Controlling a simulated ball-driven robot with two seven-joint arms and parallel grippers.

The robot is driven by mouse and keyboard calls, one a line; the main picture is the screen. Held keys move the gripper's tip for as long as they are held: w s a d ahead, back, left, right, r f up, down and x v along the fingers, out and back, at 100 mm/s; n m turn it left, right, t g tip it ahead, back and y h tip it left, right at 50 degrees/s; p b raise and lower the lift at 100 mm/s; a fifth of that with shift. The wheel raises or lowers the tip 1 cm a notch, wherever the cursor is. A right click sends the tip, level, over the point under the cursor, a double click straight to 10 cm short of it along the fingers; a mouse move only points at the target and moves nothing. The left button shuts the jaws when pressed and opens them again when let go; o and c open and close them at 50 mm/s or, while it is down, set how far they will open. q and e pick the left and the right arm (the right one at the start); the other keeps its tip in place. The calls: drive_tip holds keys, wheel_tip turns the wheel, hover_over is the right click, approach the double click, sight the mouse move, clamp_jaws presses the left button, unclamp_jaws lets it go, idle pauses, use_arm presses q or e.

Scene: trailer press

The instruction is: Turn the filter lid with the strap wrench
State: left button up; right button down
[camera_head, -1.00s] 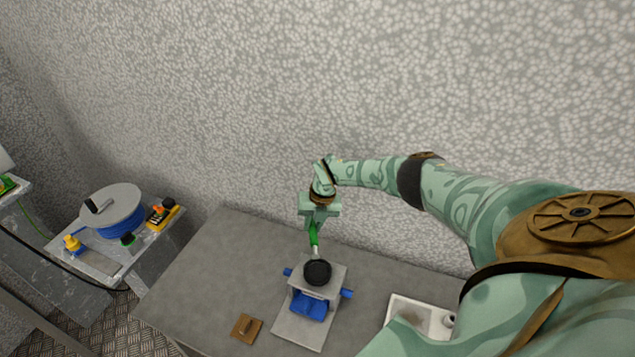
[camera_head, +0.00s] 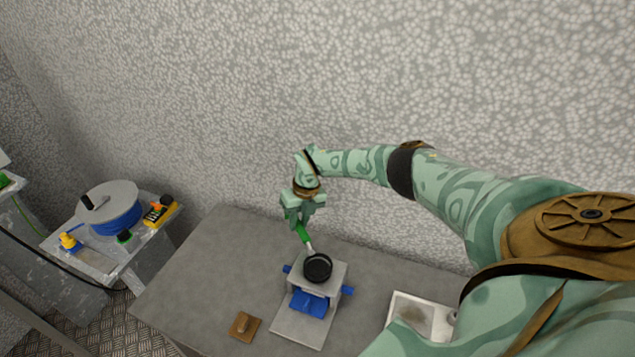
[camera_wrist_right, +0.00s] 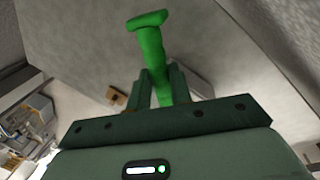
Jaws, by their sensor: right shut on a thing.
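The strap wrench (camera_head: 302,234) has a green handle, and my right gripper (camera_head: 299,221) is shut on it. In the right wrist view the green handle (camera_wrist_right: 151,50) stands between the fingers (camera_wrist_right: 161,88). The wrench's far end reaches the black round filter lid (camera_head: 318,267), which sits on top of a grey block with blue parts (camera_head: 310,303). Whether the strap is tight around the lid is too small to tell. My left gripper is not in view.
The grey bench (camera_head: 215,265) has clear room left of the fixture. A small brown block with a knob (camera_head: 245,326) lies at its front, and a white tray (camera_head: 408,309) at its right. A side table at left holds a blue cable reel (camera_head: 114,212) and a yellow tool (camera_head: 160,212).

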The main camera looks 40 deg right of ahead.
drive_tip(key=shift+w+a+f+n+b, duration=0.1)
drive_tip(key=shift+w+a+n+b, duration=0.15)
drive_tip(key=shift+a+n, duration=0.35)
drive_tip(key=shift+w+a+n+b, duration=0.1)
drive_tip(key=shift+a+n+b, duration=0.2)
drive_tip(key=shift+a+n, duration=0.3)
drive_tip(key=shift+a, duration=0.1)
drive_tip(key=a+n+g+b, duration=0.1)
drive_tip(key=a+n, duration=0.1)
drive_tip(key=a, duration=0.1)
drive_tip(key=shift+s+n, duration=0.1)
drive_tip(key=shift+n, duration=0.3)
drive_tip(key=shift+a, duration=0.1)
drive_tip(key=a+n, duration=0.3)
drive_tip(key=shift+s+g, duration=0.3)
drive_tip(key=shift+s, duration=0.1)
